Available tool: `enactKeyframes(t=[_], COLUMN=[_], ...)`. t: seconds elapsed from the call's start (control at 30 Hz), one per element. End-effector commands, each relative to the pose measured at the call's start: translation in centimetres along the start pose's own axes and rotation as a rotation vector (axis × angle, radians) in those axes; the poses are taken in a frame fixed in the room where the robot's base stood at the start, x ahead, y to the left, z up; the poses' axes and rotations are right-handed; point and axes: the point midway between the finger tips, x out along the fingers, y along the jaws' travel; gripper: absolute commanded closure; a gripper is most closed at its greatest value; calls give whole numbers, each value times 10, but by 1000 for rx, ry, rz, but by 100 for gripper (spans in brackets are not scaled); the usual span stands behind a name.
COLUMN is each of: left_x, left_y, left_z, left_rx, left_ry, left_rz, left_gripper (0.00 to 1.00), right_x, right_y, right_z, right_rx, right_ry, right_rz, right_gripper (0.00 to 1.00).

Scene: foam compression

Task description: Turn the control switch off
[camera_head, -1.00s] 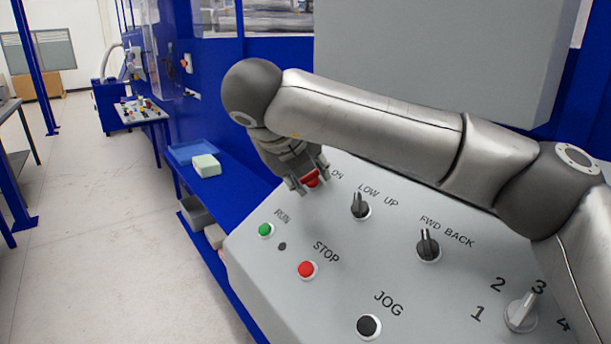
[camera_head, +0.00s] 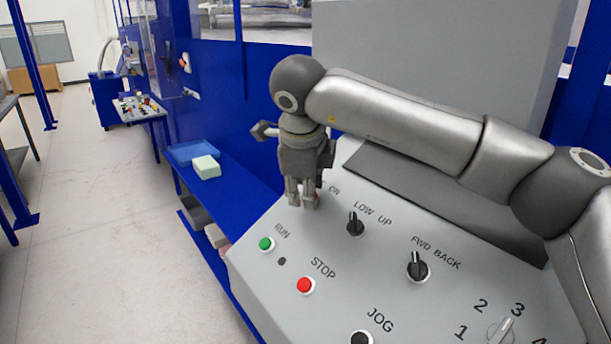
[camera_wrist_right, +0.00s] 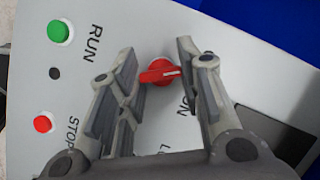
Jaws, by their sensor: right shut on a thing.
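The control switch is a red rotary knob (camera_wrist_right: 158,72) on the grey panel (camera_wrist_right: 225,45). In the right wrist view its handle lies nearly level, with a white mark at its right end. An "ON" label is partly visible below right of it, by the right finger. My right gripper (camera_wrist_right: 155,55) has its two fingers on either side of the knob, shut on its handle ends. In the head view my right gripper (camera_head: 303,203) points down at the panel's upper left and hides most of the knob. My left gripper is not in view.
Near the gripper are the green RUN button (camera_head: 266,244), the red STOP button (camera_head: 305,285) and the black LOW/UP switch (camera_head: 355,224). A FWD/BACK switch (camera_head: 418,266) stands farther right. A blue ledge with a pale green block (camera_head: 206,166) lies left of the panel.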

Motion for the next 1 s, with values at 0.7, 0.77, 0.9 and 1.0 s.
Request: enactKeyframes(t=[0.7,0.77,0.9,1.0], left_x=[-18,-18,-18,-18], left_y=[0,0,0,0], left_z=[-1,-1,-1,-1], left_rx=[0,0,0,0], left_ry=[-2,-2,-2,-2], left_rz=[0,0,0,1], left_gripper=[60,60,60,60], right_x=[1,1,1,1], right_y=[0,0,0,0], right_z=[0,0,0,0], right_rx=[-139,-139,-139,-138], right_ry=[2,2,2,1], right_rz=[60,60,60,60], right_gripper=[90,90,61,49])
